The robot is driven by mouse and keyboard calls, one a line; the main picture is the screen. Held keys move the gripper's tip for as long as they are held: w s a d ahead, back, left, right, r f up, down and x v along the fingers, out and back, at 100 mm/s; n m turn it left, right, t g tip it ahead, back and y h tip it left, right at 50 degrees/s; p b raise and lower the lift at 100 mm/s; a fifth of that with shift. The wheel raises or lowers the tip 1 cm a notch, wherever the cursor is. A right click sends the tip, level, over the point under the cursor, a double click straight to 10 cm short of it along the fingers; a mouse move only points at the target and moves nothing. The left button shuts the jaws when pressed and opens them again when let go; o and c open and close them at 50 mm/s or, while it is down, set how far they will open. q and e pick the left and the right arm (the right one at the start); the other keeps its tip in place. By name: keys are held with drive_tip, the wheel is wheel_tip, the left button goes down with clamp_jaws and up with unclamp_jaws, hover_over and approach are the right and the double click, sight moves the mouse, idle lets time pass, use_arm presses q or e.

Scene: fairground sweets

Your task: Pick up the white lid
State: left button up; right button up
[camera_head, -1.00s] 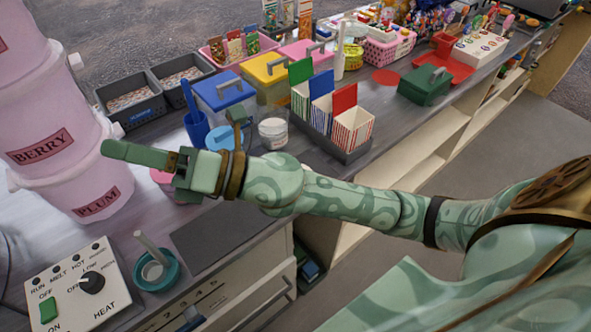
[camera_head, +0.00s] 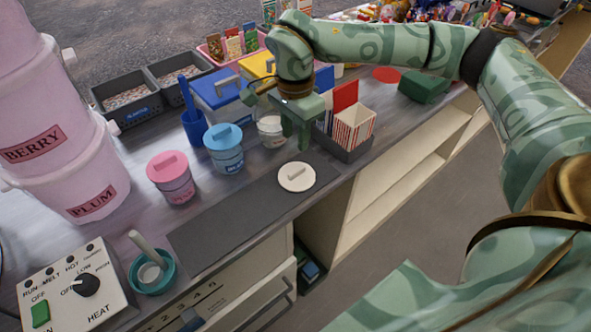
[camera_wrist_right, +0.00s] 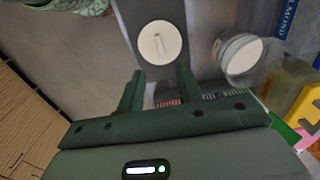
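The white lid (camera_head: 296,177) is a round disc with a raised bar handle. It lies flat on the dark grey mat near the counter's front edge. It also shows in the right wrist view (camera_wrist_right: 160,44), just beyond the fingertips and between their lines. My right gripper (camera_head: 296,142) points down above the counter, a little behind the lid and apart from it. In the right wrist view its two fingers (camera_wrist_right: 158,76) are spread with nothing between them. My left gripper is not in view.
A clear jar with white contents (camera_head: 270,131) stands close left of my right gripper. Striped boxes (camera_head: 354,126) in a grey tray stand close right. Blue-lidded (camera_head: 224,150) and pink-lidded (camera_head: 172,178) tubs stand left. The mat (camera_head: 225,222) is otherwise bare.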

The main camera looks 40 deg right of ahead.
drive_tip(key=b, duration=0.1)
hover_over(297, 170)
drive_tip(key=f, duration=0.5)
drive_tip(key=shift+a+f, duration=0.25)
drive_tip(key=shift+a, duration=0.05)
drive_tip(key=f, duration=0.1)
drive_tip(key=f+b, duration=0.1)
drive_tip(key=f, duration=0.1)
drive_tip(key=f+b, duration=0.1)
drive_tip(key=f, duration=0.1)
drive_tip(key=shift+d+f, duration=0.2)
drive_tip(key=shift+d, duration=0.05)
drive_tip(key=shift+r, duration=0.15)
drive_tip(key=shift+c, duration=1.2)
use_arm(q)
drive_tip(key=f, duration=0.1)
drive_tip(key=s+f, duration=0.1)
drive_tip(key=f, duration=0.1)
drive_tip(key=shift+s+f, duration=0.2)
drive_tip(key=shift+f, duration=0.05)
use_arm(e)
clamp_jaws()
